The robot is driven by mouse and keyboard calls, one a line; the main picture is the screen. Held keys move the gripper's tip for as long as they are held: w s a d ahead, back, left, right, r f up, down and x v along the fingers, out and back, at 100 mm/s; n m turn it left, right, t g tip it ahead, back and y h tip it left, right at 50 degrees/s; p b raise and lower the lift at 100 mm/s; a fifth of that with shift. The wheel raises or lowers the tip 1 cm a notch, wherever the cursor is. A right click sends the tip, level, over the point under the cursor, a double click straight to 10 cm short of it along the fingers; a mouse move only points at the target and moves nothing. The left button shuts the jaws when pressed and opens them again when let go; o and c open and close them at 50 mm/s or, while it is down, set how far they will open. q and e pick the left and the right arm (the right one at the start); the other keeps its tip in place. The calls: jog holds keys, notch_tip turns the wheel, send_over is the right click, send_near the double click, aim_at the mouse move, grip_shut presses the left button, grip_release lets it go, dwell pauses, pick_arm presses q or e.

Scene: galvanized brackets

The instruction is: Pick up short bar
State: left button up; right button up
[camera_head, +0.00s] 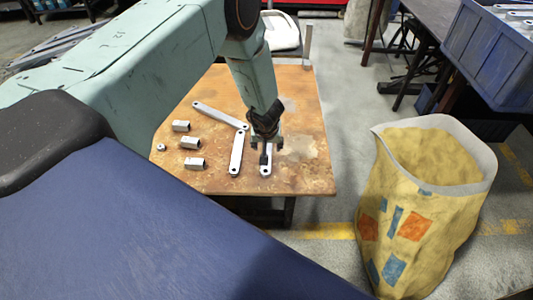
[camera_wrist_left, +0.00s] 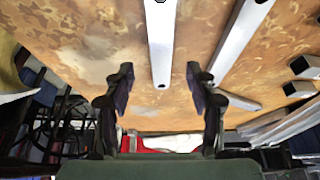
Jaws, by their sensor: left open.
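A short grey bar (camera_head: 266,170) lies flat near the front right of the brown table, with its far part hidden behind my left gripper (camera_head: 265,145). It also shows in the left wrist view (camera_wrist_left: 161,45), its end in line with the gap between the fingers. My left gripper is open and empty over this bar, and its fingers (camera_wrist_left: 161,85) stand apart on either side. A second, longer bar (camera_head: 236,154) lies just left of it. A third bar (camera_head: 215,113) lies slanted farther back. My right gripper is in neither view.
Three square metal tubes (camera_head: 190,143) and a small nut (camera_head: 161,148) lie at the table's left. The table (camera_head: 305,110) is bare on its right side. A yellow sack (camera_head: 415,210) stands to the right, below a blue crate (camera_head: 490,60).

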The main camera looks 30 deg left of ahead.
pick_arm(q)
jog(key=shift+b+x, duration=0.4)
jog(key=shift+x, duration=0.7)
jog(key=shift+b+x, duration=0.65)
jog(key=shift+x, duration=0.4)
jog(key=shift+w+a+f+b, duration=0.2)
jog(key=shift+f+b, duration=0.1)
jog(key=shift+f, duration=0.2)
jog(key=shift+r, duration=0.1)
grip_shut()
